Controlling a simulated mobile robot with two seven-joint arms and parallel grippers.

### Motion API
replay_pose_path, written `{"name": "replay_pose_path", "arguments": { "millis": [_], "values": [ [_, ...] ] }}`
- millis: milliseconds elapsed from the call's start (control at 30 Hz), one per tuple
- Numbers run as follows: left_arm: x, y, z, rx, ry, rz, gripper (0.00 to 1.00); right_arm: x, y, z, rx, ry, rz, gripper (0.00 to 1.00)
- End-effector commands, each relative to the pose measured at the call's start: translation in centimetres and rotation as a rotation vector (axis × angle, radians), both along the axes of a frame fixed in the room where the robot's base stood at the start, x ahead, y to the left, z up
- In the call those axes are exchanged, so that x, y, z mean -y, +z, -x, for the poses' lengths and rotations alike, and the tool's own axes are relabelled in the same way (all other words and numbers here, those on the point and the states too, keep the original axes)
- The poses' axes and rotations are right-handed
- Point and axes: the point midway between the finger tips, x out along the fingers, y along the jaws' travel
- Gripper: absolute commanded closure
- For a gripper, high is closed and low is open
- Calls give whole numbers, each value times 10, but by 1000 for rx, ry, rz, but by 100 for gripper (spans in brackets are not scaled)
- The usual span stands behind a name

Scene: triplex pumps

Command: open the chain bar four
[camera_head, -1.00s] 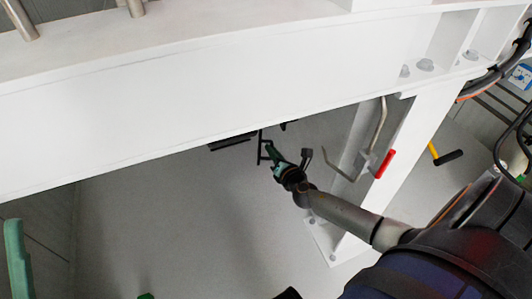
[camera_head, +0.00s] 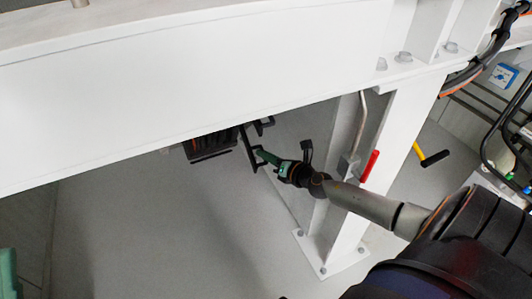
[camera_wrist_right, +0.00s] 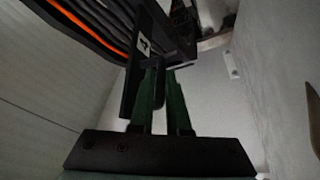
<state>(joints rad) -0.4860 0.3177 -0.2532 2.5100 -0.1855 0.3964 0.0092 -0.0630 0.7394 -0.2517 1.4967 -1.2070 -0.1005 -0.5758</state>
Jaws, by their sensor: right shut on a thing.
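The chain bar four shows as a black bar (camera_head: 247,149) under the white beam in the head view. In the right wrist view, a black part with a "4" label (camera_wrist_right: 143,45) stands in front of a cable bundle. My right gripper (camera_head: 262,155) has green fingers reaching up under the beam. In the right wrist view, the right gripper (camera_wrist_right: 160,95) is shut on the black bar, which lies between its fingers. The exact contact is dark and partly hidden.
The white beam (camera_head: 180,90) spans overhead, with a white leg (camera_head: 370,180) close to my right arm. A red handle (camera_head: 369,166) and a yellow-black handle (camera_head: 430,157) are near the leg. Black and orange cables (camera_wrist_right: 85,25) run beside the bar. Grey floor (camera_head: 150,220) is open below.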

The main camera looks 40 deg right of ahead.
Motion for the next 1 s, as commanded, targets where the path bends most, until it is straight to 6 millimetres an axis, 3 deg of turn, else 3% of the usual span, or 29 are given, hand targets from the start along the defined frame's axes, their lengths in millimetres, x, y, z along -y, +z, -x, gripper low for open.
{"name": "replay_pose_path", "arguments": {
  "millis": [67,100,200,567,1000],
  "values": [
    [0,0,0,0,1,3,50,1,0,0,1,-2,1,100],
    [0,1,0,0,2,4,50,1,0,0,1,-2,1,82],
    [-1,1,0,0,3,7,50,1,0,0,1,-2,1,73],
    [-1,2,-1,1,5,9,50,0,1,5,-1,-2,0,73],
    [-2,7,0,1,3,14,50,2,14,62,-3,-1,-1,73]
  ]
}}
